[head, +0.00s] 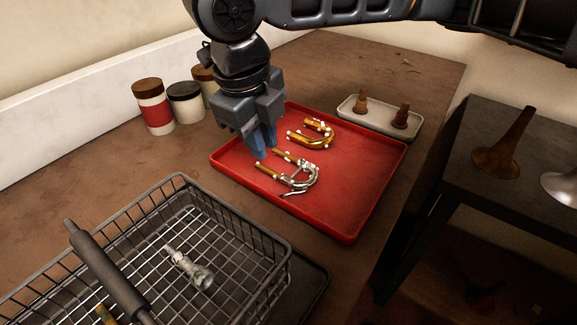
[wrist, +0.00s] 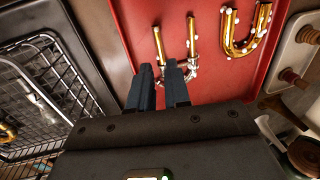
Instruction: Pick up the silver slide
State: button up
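The silver slide (head: 314,176) lies on the red tray (head: 345,221) in the head view. It is a U-shaped piece with a silver bow and two brass-coloured tube ends pointing left. In the wrist view the slide (wrist: 193,47) is partly hidden behind my fingers. My gripper (head: 263,151) points down over the tray's left part, close to the slide's tube ends. In the wrist view my gripper (wrist: 158,68) shows a narrow gap between its two blue fingers, with nothing held in it. Whether a finger touches the slide cannot be told.
A brass slide (head: 313,134) lies behind it on the tray. A wire basket (head: 182,180) holding a silver mouthpiece-like part (head: 189,268) stands front left. A pale dish (head: 375,123) with two small pieces is behind right. Jars (head: 153,106) stand back left. The tray's front right is clear.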

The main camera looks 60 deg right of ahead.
aim_at(271, 171)
jog(key=shift+s+d+f+p, duration=0.1)
jog(key=shift+d+f+p, duration=0.1)
jog(key=shift+f, duration=0.8)
jog(key=shift+d+f+p, duration=0.1)
jog(key=shift+d+f, duration=0.1)
jog(key=shift+f, duration=0.85)
jog(key=shift+s+d+f+p, duration=0.1)
jog(key=shift+d+f+p, duration=0.1)
jog(key=shift+f, duration=0.8)
grip_shut()
